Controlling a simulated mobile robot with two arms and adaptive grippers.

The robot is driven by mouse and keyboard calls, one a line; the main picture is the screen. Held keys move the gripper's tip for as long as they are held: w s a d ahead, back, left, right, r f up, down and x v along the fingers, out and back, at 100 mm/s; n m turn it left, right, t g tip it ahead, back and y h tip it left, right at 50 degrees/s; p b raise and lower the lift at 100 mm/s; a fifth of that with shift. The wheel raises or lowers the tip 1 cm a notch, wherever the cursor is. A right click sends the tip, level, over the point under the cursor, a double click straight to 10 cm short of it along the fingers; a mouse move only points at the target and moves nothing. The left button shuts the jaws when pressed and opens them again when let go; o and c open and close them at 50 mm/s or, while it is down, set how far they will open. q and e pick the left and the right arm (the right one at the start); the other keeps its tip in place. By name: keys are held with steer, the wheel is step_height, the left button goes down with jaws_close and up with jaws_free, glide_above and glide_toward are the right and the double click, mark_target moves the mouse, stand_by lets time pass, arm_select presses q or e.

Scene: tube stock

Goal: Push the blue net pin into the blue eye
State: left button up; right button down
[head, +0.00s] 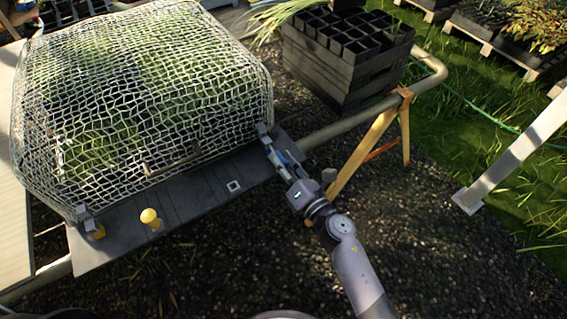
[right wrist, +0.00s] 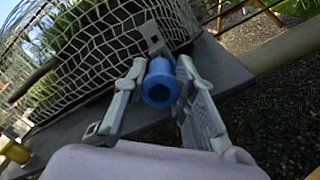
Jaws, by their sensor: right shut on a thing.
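My right gripper (head: 279,150) is at the right front corner of the netted bed and is shut on the blue net pin. The pin (right wrist: 160,84) is a short blue cylinder with a hollow near end, between the two fingers in the right wrist view; in the head view only a little blue shows between them. A grey bracket (right wrist: 152,38) stands just beyond the pin, at the net's edge; it also shows in the head view (head: 264,131). No blue marking shows on it. The pin's far end is hidden, so I cannot tell whether it touches the bracket. My left gripper is not in view.
A white net (head: 140,85) covers the plants behind a dark board (head: 195,200). A yellow knobbed pin (head: 150,218) stands on the board, with another yellow piece (head: 96,231) at the left bracket. A rail and orange trestle (head: 372,140) lie right of my gripper.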

steer(key=shift+x, duration=1.1)
steer(key=c, duration=1.3)
jaws_free()
steer(key=shift+o, duration=0.4)
steer(key=shift+s, duration=0.1)
steer(key=shift+d+f, duration=0.1)
steer(key=shift+f, duration=0.05)
